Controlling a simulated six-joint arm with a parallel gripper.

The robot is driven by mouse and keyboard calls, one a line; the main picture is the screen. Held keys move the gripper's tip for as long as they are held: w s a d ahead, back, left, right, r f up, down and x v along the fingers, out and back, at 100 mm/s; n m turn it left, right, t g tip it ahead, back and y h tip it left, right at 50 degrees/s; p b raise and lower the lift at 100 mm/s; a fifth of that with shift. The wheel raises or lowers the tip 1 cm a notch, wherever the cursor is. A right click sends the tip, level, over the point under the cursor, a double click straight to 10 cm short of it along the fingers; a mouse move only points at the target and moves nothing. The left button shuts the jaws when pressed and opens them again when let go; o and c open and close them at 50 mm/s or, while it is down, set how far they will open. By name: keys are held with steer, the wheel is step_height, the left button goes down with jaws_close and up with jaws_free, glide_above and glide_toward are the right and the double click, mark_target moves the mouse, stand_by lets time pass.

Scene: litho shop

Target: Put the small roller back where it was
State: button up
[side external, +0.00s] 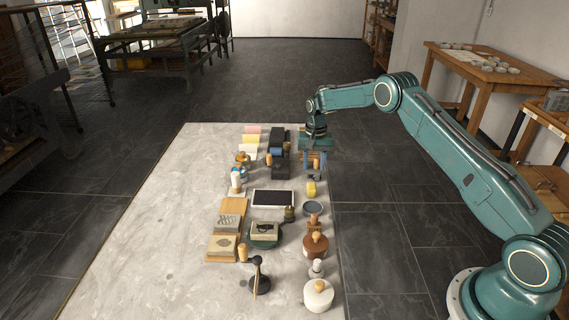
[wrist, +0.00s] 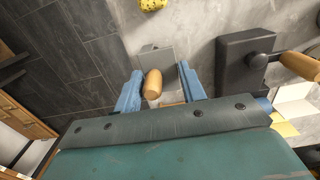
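My gripper (wrist: 160,85) is open, its two blue fingers spread on either side of a short wooden handle (wrist: 152,84), with a visible gap to each finger. The handle appears to belong to a small roller, with a grey block or plate (wrist: 157,56) just beyond it; the rest is hidden by my gripper. In the side external view, my gripper (side external: 315,160) points down at the far right of the stone slab, over this spot. I cannot tell the roller's drum from the grey part beneath.
A dark block with a rod and wooden handle (wrist: 245,60) stands close beside my gripper. A yellow sponge (side external: 311,188) lies nearer the camera. A black-topped plate (side external: 273,198), wooden blocks (side external: 228,220) and round-knobbed tools (side external: 315,245) crowd the near slab. The slab's left side is bare.

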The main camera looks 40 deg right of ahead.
step_height(320, 180, up, 13)
steer(key=shift+w, duration=0.15)
stand_by(0.4)
steer(key=shift+r, duration=0.15)
stand_by(0.4)
step_height(320, 180, up, 14)
steer(key=n+t, duration=0.2)
steer(key=n, duration=0.1)
glide_above(313, 168)
steer(key=s+a, duration=0.7)
steer(key=s, duration=0.1)
steer(key=s+a+r+n+t, duration=0.1)
steer(key=s+a+r, duration=0.2)
steer(key=s, duration=0.2)
steer(key=s+a+r+n, duration=0.1)
steer(key=s+a+r, duration=0.1)
steer(key=s+r, duration=0.25)
steer(key=s+a+f+n+t, duration=0.1)
steer(key=s+a+f+n, duration=0.1)
steer(key=s, duration=1)
steer(key=s+a+f+n+t, duration=0.1)
steer(key=s+a+f+n, duration=0.1)
steer(key=s, duration=1.1)
steer(key=shift+a+f+t, duration=0.4)
steer(key=shift+a+f, duration=0.2)
steer(key=shift+a, duration=0.4)
